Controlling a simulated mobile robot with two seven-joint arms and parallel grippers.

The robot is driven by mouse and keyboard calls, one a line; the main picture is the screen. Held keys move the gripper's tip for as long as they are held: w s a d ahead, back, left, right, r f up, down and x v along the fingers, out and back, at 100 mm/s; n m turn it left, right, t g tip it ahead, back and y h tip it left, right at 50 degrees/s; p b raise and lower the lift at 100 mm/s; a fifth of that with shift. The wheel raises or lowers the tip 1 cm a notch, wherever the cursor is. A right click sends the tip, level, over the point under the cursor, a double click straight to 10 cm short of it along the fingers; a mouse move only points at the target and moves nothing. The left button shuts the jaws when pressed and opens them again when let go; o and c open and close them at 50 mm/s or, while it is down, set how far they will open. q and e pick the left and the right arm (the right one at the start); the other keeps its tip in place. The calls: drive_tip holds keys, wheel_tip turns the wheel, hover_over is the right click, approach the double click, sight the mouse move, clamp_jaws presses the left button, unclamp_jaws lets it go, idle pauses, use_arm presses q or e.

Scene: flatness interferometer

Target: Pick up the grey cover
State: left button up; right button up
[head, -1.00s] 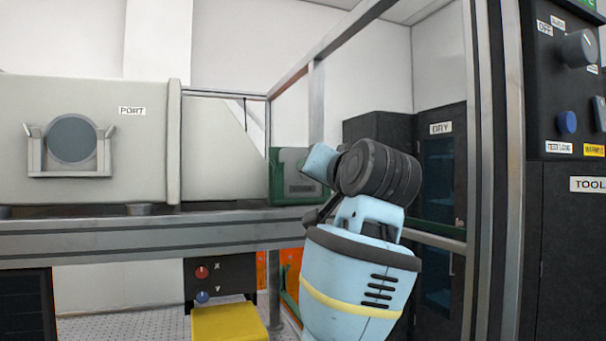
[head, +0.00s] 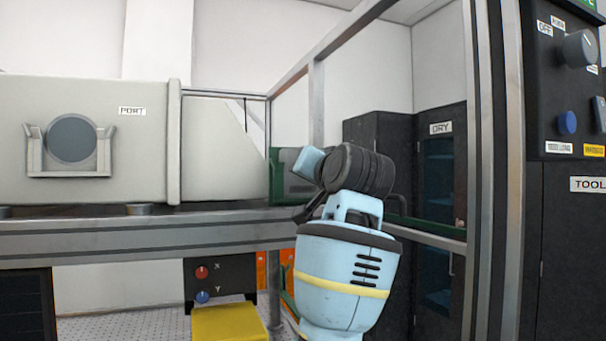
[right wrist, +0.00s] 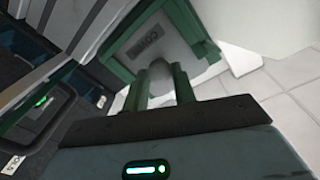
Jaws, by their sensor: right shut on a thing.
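In the right wrist view, my right gripper (right wrist: 162,74) has its green fingers shut on a small rounded grey part (right wrist: 161,88), apparently of the grey cover. Most of it is hidden by the fingers. Just beyond the fingertips is a green-edged holder (right wrist: 120,70) with a grey panel marked COVER. The same holder shows in the head view (head: 280,188) at the right end of the bench, partly behind my right arm. My right gripper is hidden behind that arm there. My left gripper is in neither view.
A grey housing marked PORT (head: 225,150), with a round disc (head: 72,138) in a bracket, stands on the bench (head: 130,238). Metal frame posts (head: 480,170) and a dark control panel (head: 560,75) stand at right. A dark DRY cabinet (head: 440,175) is behind.

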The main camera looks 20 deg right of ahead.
drive_tip(key=shift+r, duration=0.1)
drive_tip(key=shift+c, duration=0.2)
wheel_tip(320, 180, up, 12)
drive_tip(key=s+a, duration=0.2)
drive_tip(key=s, duration=1.6)
drive_tip(key=shift+a, duration=0.2)
drive_tip(key=shift+w, duration=0.1)
idle(0.6)
